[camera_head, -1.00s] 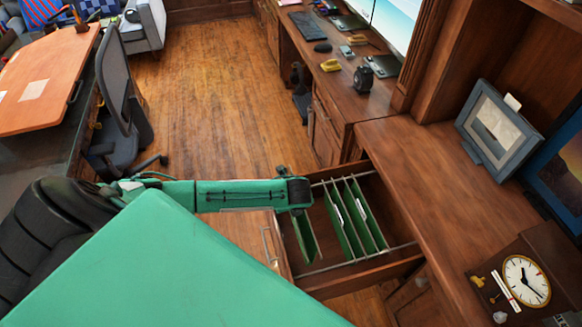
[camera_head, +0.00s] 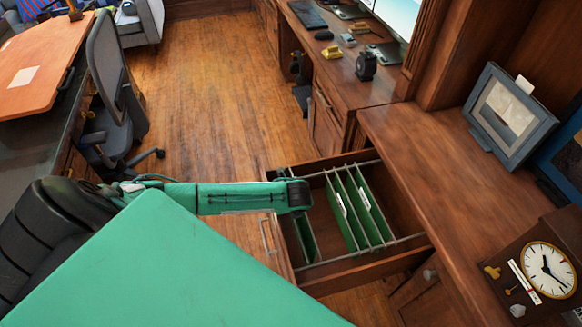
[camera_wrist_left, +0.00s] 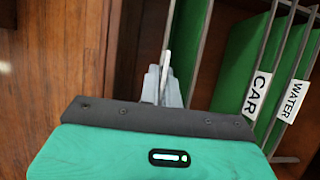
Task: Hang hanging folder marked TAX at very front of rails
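A green hanging folder (camera_head: 305,240) is at the front of the open drawer, near its front panel, apart from the other folders. Its label cannot be read, so I cannot confirm that it is TAX. My left arm reaches over it and hides its far upper part. In the left wrist view my left gripper (camera_wrist_left: 163,82) has its fingers close together around a thin pale edge, with the folder's green face (camera_wrist_left: 188,35) just beside it. Metal rails (camera_head: 368,254) run along the drawer's sides. Whether the folder's hooks rest on them is unclear. My right gripper is out of view.
Several green folders hang farther back; labels CAR (camera_wrist_left: 257,92) and WATER (camera_wrist_left: 291,101) are readable. The drawer (camera_head: 370,272) stands open below a wooden counter (camera_head: 440,150) with a picture frame (camera_head: 500,112) and a clock (camera_head: 547,270). An office chair (camera_head: 112,90) stands at left.

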